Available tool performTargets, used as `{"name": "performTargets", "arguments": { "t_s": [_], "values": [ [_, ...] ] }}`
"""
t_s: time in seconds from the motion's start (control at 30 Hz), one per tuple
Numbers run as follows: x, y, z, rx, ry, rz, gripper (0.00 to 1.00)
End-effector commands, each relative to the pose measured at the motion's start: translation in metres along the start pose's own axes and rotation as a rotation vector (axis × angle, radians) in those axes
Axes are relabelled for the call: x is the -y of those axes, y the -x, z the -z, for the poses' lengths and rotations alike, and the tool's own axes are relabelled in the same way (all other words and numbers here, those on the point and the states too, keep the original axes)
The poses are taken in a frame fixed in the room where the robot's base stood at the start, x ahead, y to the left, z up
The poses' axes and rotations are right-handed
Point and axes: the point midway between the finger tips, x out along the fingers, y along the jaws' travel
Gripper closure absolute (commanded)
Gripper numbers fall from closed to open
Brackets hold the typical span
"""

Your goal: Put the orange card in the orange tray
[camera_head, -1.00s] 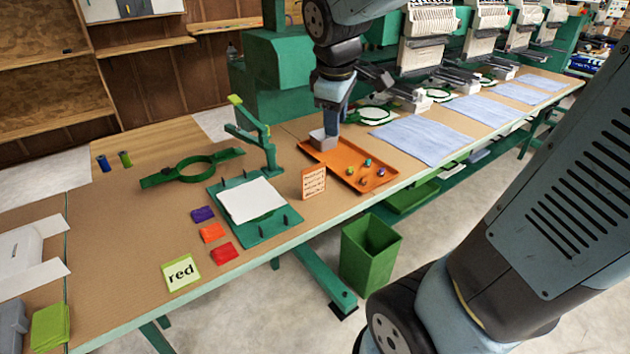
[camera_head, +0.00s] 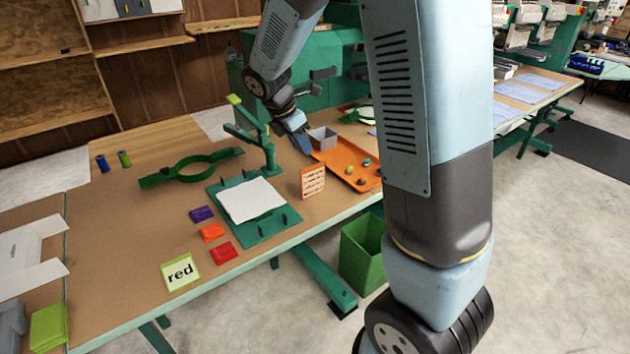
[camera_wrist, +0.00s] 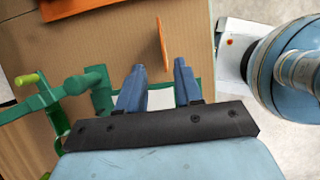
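A small flat orange card (camera_head: 211,232) lies on the table between a purple (camera_head: 201,214) and a red one (camera_head: 223,253). A larger orange card with print (camera_head: 313,182) stands upright beside the tray; a thin orange upright piece (camera_wrist: 162,44), apparently this card edge-on, shows beyond my fingers in the wrist view. The orange tray (camera_head: 345,150) holds a grey box (camera_head: 322,138) and several small coloured pieces, partly hidden by my arm. My gripper (camera_head: 304,148) is by the tray's left end; in the wrist view (camera_wrist: 159,72) its fingers are apart with nothing clearly held.
A green press (camera_head: 250,213) with a white sheet and an upright green post (camera_head: 268,150) stands between the small cards and the tray. A green bin (camera_head: 361,250) stands below on the floor.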

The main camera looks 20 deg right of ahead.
Motion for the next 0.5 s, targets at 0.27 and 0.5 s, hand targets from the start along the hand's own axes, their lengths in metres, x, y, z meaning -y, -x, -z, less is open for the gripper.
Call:
{"name": "performTargets", "arguments": {
  "t_s": [0.27, 0.5],
  "values": [
    [0.001, -0.048, 0.0, -0.001, -0.001, 0.004, 0.65],
    [0.001, -0.066, 0.0, -0.001, -0.003, 0.0, 0.65]
  ]
}}
